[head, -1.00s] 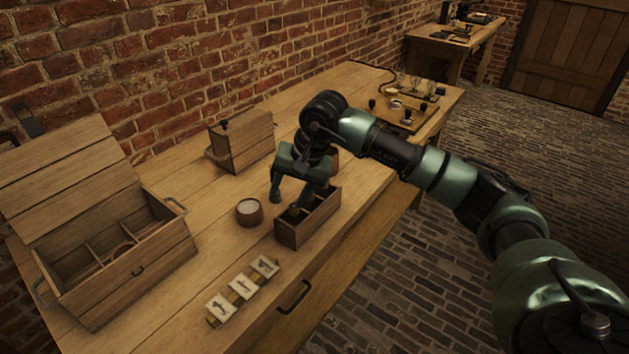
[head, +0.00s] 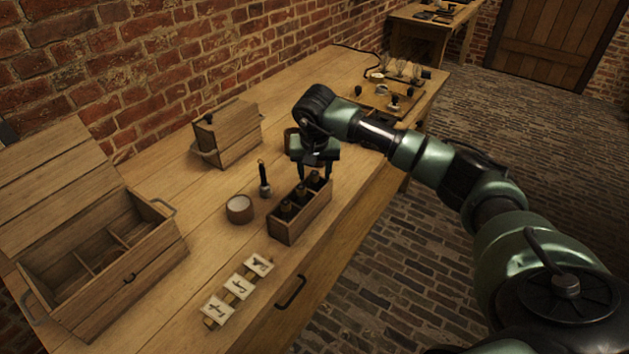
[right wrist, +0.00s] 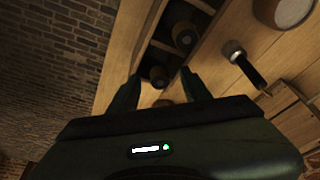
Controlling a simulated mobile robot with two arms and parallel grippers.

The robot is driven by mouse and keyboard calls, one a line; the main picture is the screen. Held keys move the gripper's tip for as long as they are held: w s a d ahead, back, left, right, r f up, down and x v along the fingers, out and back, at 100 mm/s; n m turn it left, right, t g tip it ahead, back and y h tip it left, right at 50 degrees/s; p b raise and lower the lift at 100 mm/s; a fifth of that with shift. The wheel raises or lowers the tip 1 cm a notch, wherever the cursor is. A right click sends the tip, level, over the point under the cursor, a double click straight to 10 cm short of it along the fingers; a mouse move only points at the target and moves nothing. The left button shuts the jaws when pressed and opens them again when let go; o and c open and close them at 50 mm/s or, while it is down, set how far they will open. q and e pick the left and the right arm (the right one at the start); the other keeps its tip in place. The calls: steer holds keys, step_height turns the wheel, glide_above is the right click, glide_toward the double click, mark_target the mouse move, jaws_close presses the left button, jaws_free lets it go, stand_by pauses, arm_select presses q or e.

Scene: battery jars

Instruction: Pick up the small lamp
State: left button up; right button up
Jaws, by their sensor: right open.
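No thing in view is plainly a small lamp. A small upright object with a dark stem and a pale metal base (head: 264,180) stands on the bench; I cannot tell whether it is the lamp. It also shows in the right wrist view (right wrist: 243,65), right of the fingers and apart from them. My right gripper (head: 315,170) is open above the far end of a narrow wooden crate (head: 290,232) holding dark bottle-like jars (head: 286,210). My left gripper is not in view.
A round pale-topped pot (head: 239,209) stands left of the crate. Several marked cards (head: 238,288) lie in front. An open compartmented chest (head: 150,262) is at left, a wooden box (head: 232,140) behind. A board with small fittings (head: 375,95) lies at the far end.

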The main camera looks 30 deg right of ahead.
jaws_close()
steer(key=shift+r, duration=0.2)
